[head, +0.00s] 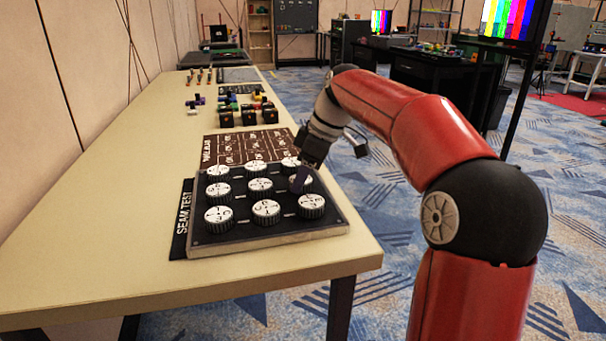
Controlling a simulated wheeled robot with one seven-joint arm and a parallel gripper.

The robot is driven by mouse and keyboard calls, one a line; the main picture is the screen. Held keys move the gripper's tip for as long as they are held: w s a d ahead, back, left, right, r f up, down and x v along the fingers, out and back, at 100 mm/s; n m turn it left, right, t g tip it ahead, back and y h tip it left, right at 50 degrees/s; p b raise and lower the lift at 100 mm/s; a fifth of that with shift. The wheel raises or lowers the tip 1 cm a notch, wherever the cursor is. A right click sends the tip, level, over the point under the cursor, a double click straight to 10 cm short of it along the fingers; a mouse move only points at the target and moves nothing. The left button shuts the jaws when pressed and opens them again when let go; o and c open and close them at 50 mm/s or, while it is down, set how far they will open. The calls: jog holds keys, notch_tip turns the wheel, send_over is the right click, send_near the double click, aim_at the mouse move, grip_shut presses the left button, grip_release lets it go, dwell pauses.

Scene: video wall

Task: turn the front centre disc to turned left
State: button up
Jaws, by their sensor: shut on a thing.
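A dark board (240,240) on the table carries white-topped, ridged discs in three rows and three columns. My gripper (301,179) reaches down from the right onto the disc in the middle of the right-hand column (308,184). It is shut on this disc, and its dark fingers hide much of the top. The marks on this disc are too small and covered to read. The near middle disc (266,208) and the near right disc (311,203) stand uncovered, apart from my gripper.
A brown printed panel (243,148) lies behind the discs, and a black "SEAM TEST" strip (183,218) lies at their left. Several dark blocks (250,113) stand farther along the table (110,235). The table's near left part is clear.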

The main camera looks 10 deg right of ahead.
jog(key=shift+m, duration=0.3)
jog(key=m+t+h, duration=0.1)
jog(key=m, duration=0.2)
jog(key=shift+s+a, duration=0.1)
jog(key=shift+a, duration=0.05)
jog(key=m+t+h, duration=0.1)
jog(key=m, duration=0.4)
jog(key=shift+a, duration=0.1)
jog(key=m+h+p, duration=0.1)
jog(key=m+h, duration=0.1)
jog(key=m, duration=0.2)
jog(key=shift+r+t, duration=0.1)
jog(key=shift+t, duration=0.2)
jog(key=shift+a+m+h+p, duration=0.1)
jog(key=shift+m+h+p, duration=0.7)
jog(key=shift+m, duration=1.7)
jog(key=o, duration=1)
